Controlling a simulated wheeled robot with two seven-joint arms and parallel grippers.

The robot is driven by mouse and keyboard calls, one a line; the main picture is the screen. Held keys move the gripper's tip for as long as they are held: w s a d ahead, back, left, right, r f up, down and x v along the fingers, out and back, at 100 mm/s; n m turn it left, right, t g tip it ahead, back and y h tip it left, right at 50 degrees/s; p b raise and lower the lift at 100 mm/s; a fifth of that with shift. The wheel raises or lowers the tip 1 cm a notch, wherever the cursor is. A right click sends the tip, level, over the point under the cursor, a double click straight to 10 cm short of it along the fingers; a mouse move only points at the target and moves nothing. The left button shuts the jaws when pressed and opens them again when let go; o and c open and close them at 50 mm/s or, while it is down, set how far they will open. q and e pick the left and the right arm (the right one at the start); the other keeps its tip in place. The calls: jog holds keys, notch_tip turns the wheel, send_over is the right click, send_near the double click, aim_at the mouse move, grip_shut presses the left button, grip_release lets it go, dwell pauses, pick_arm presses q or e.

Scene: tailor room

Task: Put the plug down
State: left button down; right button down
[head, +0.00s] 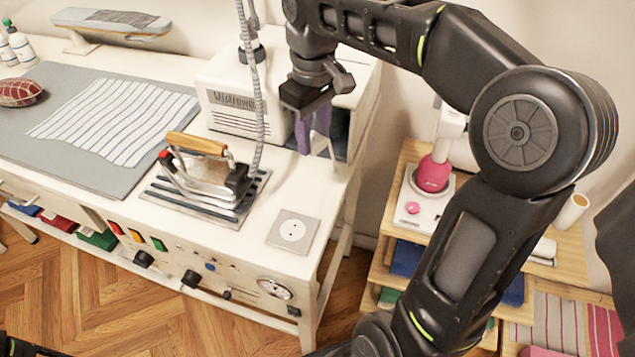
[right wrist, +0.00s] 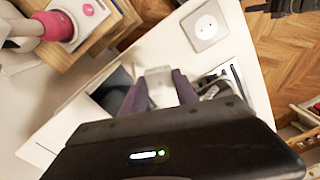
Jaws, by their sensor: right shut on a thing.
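My right gripper (head: 316,140) is above the right end of the white ironing station, in front of the open side of the white boiler box. It is shut on the plug, a pale piece (right wrist: 160,88) between the two purple-grey fingers in the right wrist view. In the head view the plug is small and mostly hidden by the fingers. The wall-type socket (head: 292,231) lies flat on the station top, below and apart from the gripper; it also shows in the right wrist view (right wrist: 206,27).
An iron (head: 202,175) with a wooden handle rests on a striped metal stand left of the socket. A grey hose (head: 257,110) hangs down behind it. A wooden shelf (head: 395,225) with a pink-and-white device (head: 432,178) stands to the right. The station top around the socket is clear.

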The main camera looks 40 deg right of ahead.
jog(key=shift+f, duration=0.1)
dwell(0.3)
send_over(314, 187)
jog(key=shift+f, duration=3.1)
jog(key=shift+f, duration=0.1)
jog(key=shift+f, duration=1.8)
jog(key=shift+f+b, duration=0.5)
jog(key=shift+f, duration=0.1)
